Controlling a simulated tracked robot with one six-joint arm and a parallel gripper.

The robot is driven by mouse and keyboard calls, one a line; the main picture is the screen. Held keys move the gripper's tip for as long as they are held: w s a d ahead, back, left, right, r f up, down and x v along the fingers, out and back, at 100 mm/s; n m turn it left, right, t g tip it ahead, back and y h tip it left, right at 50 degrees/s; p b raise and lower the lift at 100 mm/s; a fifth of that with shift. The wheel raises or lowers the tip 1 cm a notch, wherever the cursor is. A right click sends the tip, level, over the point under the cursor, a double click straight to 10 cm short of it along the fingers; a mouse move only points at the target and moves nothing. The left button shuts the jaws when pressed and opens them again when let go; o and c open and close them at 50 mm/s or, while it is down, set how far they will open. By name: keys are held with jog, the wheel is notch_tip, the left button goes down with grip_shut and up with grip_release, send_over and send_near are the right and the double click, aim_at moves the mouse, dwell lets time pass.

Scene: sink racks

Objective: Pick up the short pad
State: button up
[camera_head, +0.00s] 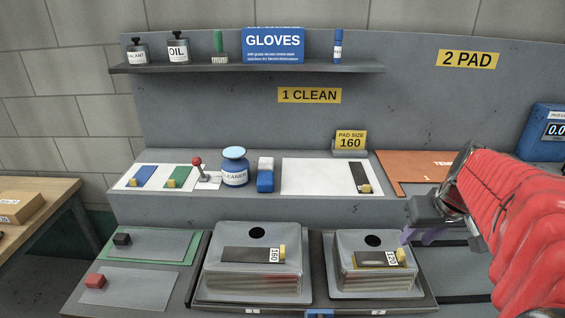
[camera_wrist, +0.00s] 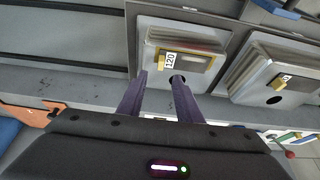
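The pad labelled 120 (camera_head: 372,259) looks the shorter of the two labelled pads. It is a dark strip with a yellow tab at its right end, lying on the right sink-shaped stack (camera_head: 358,281). The longer pad labelled 160 (camera_head: 240,255) lies on the left stack (camera_head: 222,285). My gripper (camera_head: 409,236) is at the right of the 120 pad, apart from it. In the wrist view my gripper (camera_wrist: 159,77) is open with empty purple fingers, and the 120 pad (camera_wrist: 193,62) shows beyond the fingertips, its label and yellow tab towards the left.
A raised ledge behind the stacks holds a white sheet (camera_head: 315,178) with another dark strip (camera_head: 358,176), a blue block (camera_head: 265,178), a cleaner jar (camera_head: 235,172) and a red-knobbed lever (camera_head: 197,163). An orange mat (camera_head: 405,165) lies at the right. Grey plates with small blocks are at left.

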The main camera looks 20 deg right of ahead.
aim_at(402, 252)
jog(key=shift+x, duration=1.85)
jog(key=shift+x, duration=2.55)
jog(key=shift+c, duration=0.4)
grip_shut()
